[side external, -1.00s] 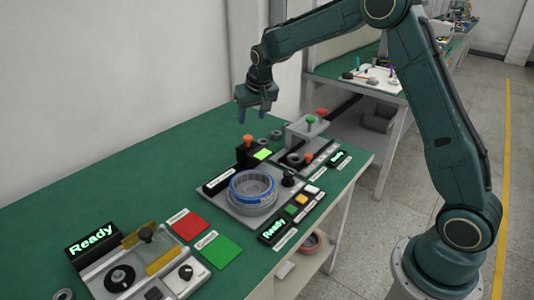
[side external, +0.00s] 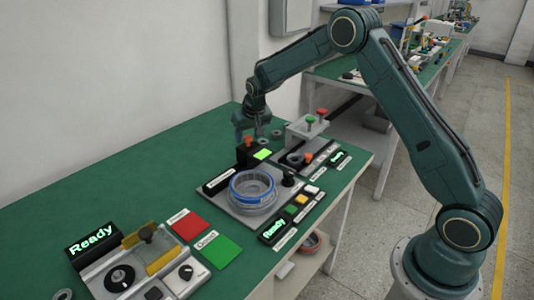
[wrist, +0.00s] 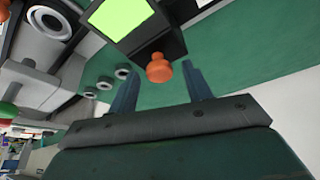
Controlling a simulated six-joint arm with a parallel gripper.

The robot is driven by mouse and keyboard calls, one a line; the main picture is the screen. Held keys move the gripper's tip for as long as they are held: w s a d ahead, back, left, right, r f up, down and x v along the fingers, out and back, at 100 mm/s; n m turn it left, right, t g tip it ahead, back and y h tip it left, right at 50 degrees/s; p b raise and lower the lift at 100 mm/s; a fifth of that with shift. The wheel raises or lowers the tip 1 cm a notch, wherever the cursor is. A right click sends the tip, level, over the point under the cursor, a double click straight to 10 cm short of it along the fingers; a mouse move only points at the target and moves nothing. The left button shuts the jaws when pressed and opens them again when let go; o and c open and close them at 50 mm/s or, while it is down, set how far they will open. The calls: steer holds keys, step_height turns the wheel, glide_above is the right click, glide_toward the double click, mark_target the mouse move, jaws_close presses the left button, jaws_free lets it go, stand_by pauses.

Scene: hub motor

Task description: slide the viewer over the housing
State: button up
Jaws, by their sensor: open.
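The viewer appears to be the black block (side external: 247,156) with an orange knob (side external: 248,140) and a lit green screen (side external: 262,154). It stands at the back of a grey station plate. The housing (side external: 253,188), a round grey part with a blue rim, sits on that plate in front of the block. My gripper (side external: 250,134) is open and points down at the orange knob. In the wrist view the knob (wrist: 159,68) shows between the two fingertips (wrist: 160,77), with space on both sides. Whether the fingertips reach down to knob height is unclear.
A grey stand with red and green knobs (side external: 310,119) is close on the right. A black knob (side external: 288,178) and several buttons line the plate's right side. Red (side external: 188,225) and green (side external: 219,250) pads lie at front left. The green table behind the block is mostly clear.

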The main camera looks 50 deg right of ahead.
jaws_close()
steer(key=a, duration=1.1)
steer(key=shift+a, duration=0.35)
steer(key=shift+c, duration=0.8)
jaws_free()
steer(key=shift+o, duration=0.8)
steer(key=shift+r, duration=0.1)
steer(key=v, duration=1.3)
steer(key=shift+s+r, duration=0.25)
